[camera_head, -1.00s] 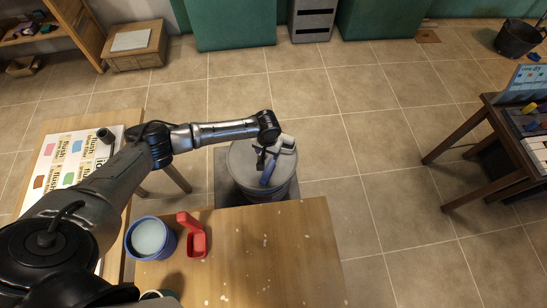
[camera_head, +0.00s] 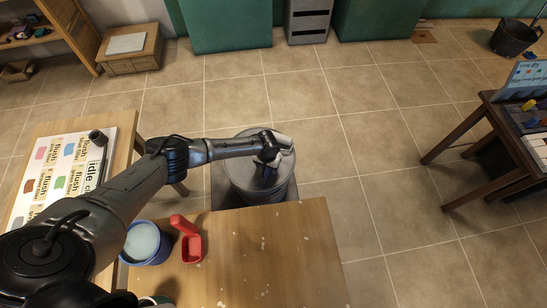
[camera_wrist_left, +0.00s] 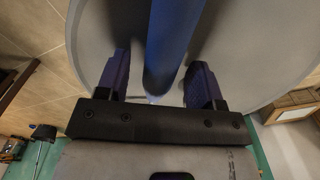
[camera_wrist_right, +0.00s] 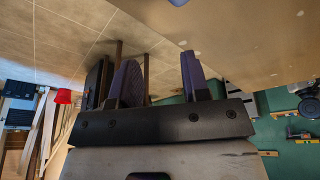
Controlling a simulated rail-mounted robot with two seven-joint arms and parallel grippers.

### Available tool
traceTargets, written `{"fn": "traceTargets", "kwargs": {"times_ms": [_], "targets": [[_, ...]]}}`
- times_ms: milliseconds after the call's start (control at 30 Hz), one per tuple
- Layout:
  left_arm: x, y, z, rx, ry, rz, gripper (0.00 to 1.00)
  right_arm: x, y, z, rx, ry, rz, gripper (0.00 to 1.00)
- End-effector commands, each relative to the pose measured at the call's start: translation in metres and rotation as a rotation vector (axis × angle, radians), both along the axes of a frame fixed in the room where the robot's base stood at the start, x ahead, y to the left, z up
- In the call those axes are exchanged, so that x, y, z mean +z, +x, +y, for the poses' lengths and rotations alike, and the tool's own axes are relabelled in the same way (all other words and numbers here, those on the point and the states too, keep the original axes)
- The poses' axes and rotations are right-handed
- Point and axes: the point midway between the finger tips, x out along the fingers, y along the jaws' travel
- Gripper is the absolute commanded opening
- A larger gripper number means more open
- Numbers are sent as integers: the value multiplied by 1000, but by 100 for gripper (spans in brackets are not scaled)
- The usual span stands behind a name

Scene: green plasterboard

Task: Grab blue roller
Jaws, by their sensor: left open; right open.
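The blue roller (camera_wrist_left: 168,45) shows in the left wrist view as a long blue cylinder over a round grey lid. My left gripper (camera_wrist_left: 161,62) is open, with one finger on each side of the roller and a gap on both sides. In the head view, my left gripper (camera_head: 268,166) is over the grey drum (camera_head: 242,160) behind the table and hides most or all of the roller. My right gripper (camera_wrist_right: 158,65) is open and empty in the right wrist view; it is outside the head view.
A wooden table (camera_head: 270,245) in front holds a blue bucket (camera_head: 147,243) and a red holder (camera_head: 187,240). A board with coloured labels (camera_head: 62,170) lies on a side table at left. A dark wooden table (camera_head: 490,150) stands at right. The tiled floor between is clear.

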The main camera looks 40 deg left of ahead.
Motion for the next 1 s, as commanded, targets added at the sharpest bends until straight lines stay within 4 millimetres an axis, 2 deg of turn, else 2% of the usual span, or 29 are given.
{"fn": "traceTargets", "kwargs": {"times_ms": [333, 900, 1000], "targets": [[-5, 0, 0, 0, 0, 0, 60, -1, 0, 2, -4, 7, 0, 43], [-5, 0, 0, 0, 0, 0, 6, -2, 0, -1, 2, -3, 1, 43], [-4, 0, 0, 0, 0, 0, 0, -2, 0, -1, 4, -5, 0, 43]]}}
